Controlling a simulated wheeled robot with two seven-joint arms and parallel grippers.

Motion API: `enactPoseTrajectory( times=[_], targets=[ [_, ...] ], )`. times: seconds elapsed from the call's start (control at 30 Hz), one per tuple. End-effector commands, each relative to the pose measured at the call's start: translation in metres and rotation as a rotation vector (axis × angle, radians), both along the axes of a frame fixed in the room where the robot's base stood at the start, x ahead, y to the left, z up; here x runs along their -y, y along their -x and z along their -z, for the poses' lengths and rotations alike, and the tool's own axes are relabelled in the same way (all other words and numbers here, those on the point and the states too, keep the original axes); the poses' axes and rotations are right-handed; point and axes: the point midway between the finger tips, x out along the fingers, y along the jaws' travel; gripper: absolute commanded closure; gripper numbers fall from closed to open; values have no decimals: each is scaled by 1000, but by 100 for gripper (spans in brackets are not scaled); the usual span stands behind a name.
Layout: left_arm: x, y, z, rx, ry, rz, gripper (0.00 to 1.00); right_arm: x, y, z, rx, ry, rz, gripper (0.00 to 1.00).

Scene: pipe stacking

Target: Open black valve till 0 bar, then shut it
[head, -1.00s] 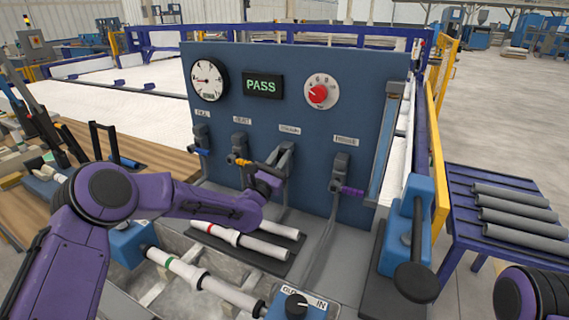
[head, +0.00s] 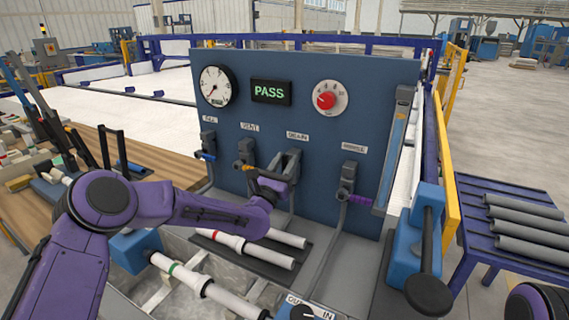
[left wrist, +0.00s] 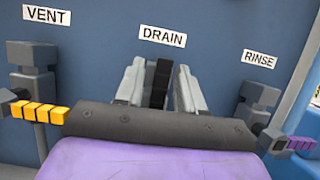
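The black valve is at the DRAIN label on the blue panel. Its black handle (left wrist: 159,82) stands upright between my left gripper's two grey fingers in the left wrist view. My left gripper (head: 284,168) reaches this valve in the head view; the fingers lie close along both sides of the handle and look shut on it. In the head view the gripper hides most of the handle. The round white pressure gauge (head: 217,86) has its needle pointing to the lower left; its figures are too small to read. My right gripper is out of view.
The yellow VENT handle (left wrist: 40,111) is left of my gripper and the purple RINSE handle (left wrist: 301,143) right. A green PASS display (head: 270,91) and a red dial (head: 326,100) are above. White pipes (head: 245,249) lie below my left arm.

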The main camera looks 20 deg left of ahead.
Motion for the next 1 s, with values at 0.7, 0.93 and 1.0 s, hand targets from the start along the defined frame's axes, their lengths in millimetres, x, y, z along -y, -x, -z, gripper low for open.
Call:
enactPoseTrajectory(
  times=[0.7, 0.93, 1.0],
  targets=[
    [-16, 77, 35, 1, 1, -1, 58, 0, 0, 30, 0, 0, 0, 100],
    [-19, 95, 41, 1, 0, -1, 58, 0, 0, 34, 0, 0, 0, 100],
    [-19, 96, 40, 1, -1, -2, 58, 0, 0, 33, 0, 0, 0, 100]
  ],
)
